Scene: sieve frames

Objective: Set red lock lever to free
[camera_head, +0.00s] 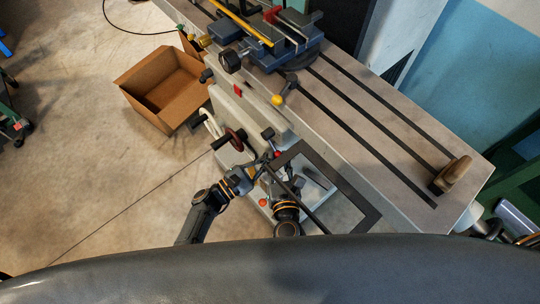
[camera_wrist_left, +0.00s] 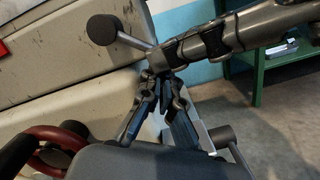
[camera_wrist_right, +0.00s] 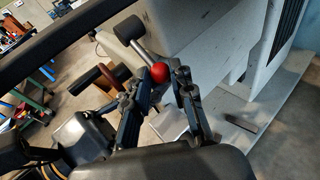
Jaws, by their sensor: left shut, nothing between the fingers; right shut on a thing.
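The red lock lever's ball knob (camera_wrist_right: 158,72) sits between the fingertips of my right gripper (camera_wrist_right: 166,78) in the right wrist view. The red knob also shows in the head view (camera_head: 277,154), at the machine's front beside the table. My right gripper is shut on it. My left gripper (camera_wrist_left: 166,80) is shut and empty, its fingertips close to the right gripper in the left wrist view. In the left wrist view the red knob is hidden.
A black-ended handle (camera_wrist_left: 102,30) stands close to the fingertips. A dark red handwheel (camera_head: 235,139) is left of them. The long slotted table (camera_head: 395,130) is behind. A cardboard box (camera_head: 140,72) stands on the floor.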

